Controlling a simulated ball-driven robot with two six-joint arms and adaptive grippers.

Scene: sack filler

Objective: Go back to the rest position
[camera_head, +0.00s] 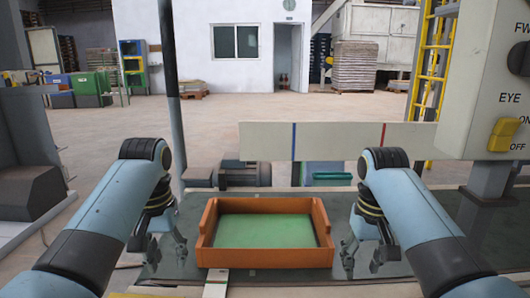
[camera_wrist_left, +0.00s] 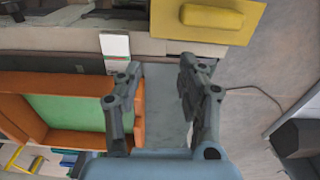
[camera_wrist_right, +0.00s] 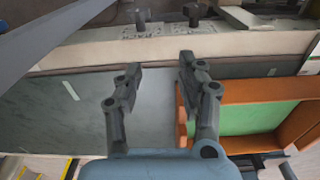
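My left gripper (camera_head: 166,262) hangs over the dark table left of an orange tray (camera_head: 264,258). It is open with nothing between its fingers, as the left wrist view (camera_wrist_left: 158,82) also shows. My right gripper (camera_head: 362,262) hangs right of the tray, open and empty, and it shows in the right wrist view (camera_wrist_right: 158,75) too. The tray has a green floor and holds nothing that I can see. Both grippers appear apart from the tray. Both arms bend downward, one on each side of it.
A control panel with a yellow switch (camera_head: 505,133) stands at the right. A pale board (camera_head: 330,141) with blue and red stripes spans behind the tray. A thin dark post (camera_head: 171,90) rises at the left. A white label (camera_head: 216,284) lies before the tray. Open floor lies beyond.

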